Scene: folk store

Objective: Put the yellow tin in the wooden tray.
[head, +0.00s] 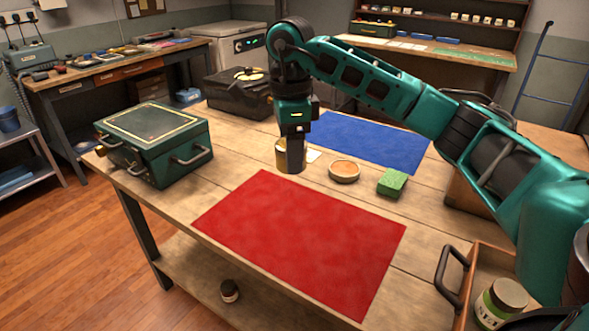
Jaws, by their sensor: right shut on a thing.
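The yellow tin (280,153) is at the middle of the wooden table, mostly hidden behind the dark fingers of my right gripper (291,158). The gripper points down and is shut on the tin. I cannot tell whether the tin touches the table. The wooden tray (482,256) is at the lower right, with a dark handle on its left side. My left gripper is not in view.
A red mat (300,240) and a blue mat (370,140) lie on the table. A small round bowl (344,171) and a green block (392,182) are right of the gripper. A green metal box (155,145) stands at left, a black case (238,95) behind.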

